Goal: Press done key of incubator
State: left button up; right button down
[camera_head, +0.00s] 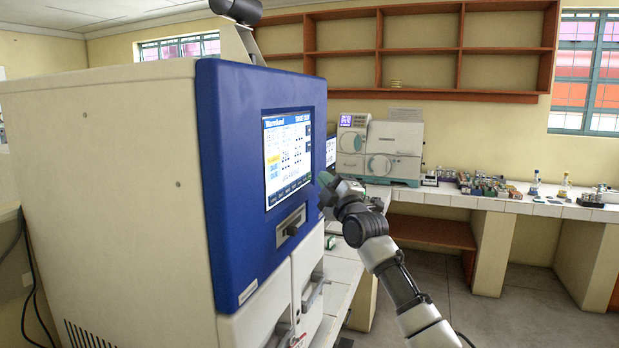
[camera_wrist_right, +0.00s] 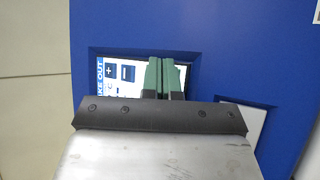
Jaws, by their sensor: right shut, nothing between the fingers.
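The incubator is a large white cabinet (camera_head: 110,180) with a blue front panel (camera_head: 232,150). Its lit screen (camera_head: 287,160) shows rows of text and small keys in the head view. My right gripper (camera_head: 325,188) is just in front of the panel, near the lower right of the screen. In the right wrist view, its two green fingers (camera_wrist_right: 160,78) are shut together with nothing between them and cover part of the screen (camera_wrist_right: 118,75). Plus and minus keys and the words "TAKE OUT" show beside them. I cannot make out a done key or tell whether the fingertips touch. My left gripper is out of view.
Below the screen is a recessed slot (camera_head: 290,226). A white instrument (camera_head: 380,148) stands on the tiled counter behind, with tube racks (camera_head: 488,186) and bottles (camera_head: 565,184) to its right. Floor at the right is open.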

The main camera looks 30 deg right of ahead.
jog(key=shift+w+a, duration=0.1)
jog(key=shift+w, duration=0.05)
dwell(0.7)
jog(key=shift+w+a, duration=0.2)
jog(key=shift+w+a+p, duration=0.15)
jog(key=shift+w+p, duration=0.05)
jog(key=shift+p, duration=0.1)
dwell(0.8)
jog(key=shift+s+d, duration=0.45)
jog(key=shift+s, duration=0.1)
jog(key=s+d+b, duration=0.1)
jog(key=s+d, duration=0.2)
jog(key=shift+s+d, duration=0.1)
jog(key=shift+s, duration=0.3)
dwell(0.9)
